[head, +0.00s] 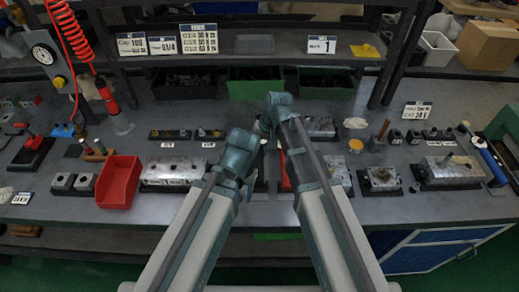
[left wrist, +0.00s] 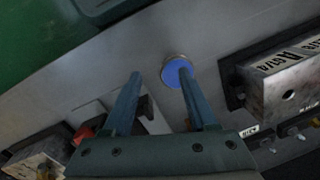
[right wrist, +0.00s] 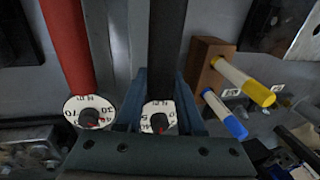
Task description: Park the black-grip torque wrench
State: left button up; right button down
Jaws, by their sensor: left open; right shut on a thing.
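The black-grip torque wrench (right wrist: 166,40) runs up the middle of the right wrist view, its white dial (right wrist: 158,117) at the near end. My right gripper (right wrist: 160,90) is shut on it, one finger on each side. A red-grip wrench (right wrist: 68,45) with a similar dial lies to its left, apart from it. My left gripper (left wrist: 160,73) is open and holds nothing; a blue disc with a gold rim (left wrist: 175,69) shows beyond its right finger. In the head view my arms hide both fingertips and most of the wrench area.
A brown block (right wrist: 208,65) with yellow-ended and blue-ended rods stands right of the held wrench. A red bin (head: 119,182) and metal valve blocks (head: 172,172) line the bench's front. A shelf with label cards (head: 198,39) spans the back.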

pick_arm(q)
jog(key=shift+f+b, duration=0.9)
jog(key=shift+f, duration=0.1)
pick_arm(e)
jog(key=shift+f, duration=1)
jog(key=shift+c, duration=2.2)
grip_release()
pick_arm(q)
jog(key=shift+r, duration=0.15)
pick_arm(e)
jog(key=shift+r, duration=0.15)
pick_arm(q)
notch_tip(320, 180, up, 13)
jog(key=p, duration=1.3)
jog(key=shift+r+p, duration=0.15)
jog(key=shift+p, duration=0.15)
pick_arm(e)
jog(key=v, duration=1.3)
jog(key=shift+r, duration=0.35)
jog(key=s+d+n+h, duration=0.3)
jog(key=s+n+h, duration=0.1)
jog(key=s, duration=1.2)
jog(key=shift+f+g, duration=0.3)
jog(key=shift+g, duration=0.1)
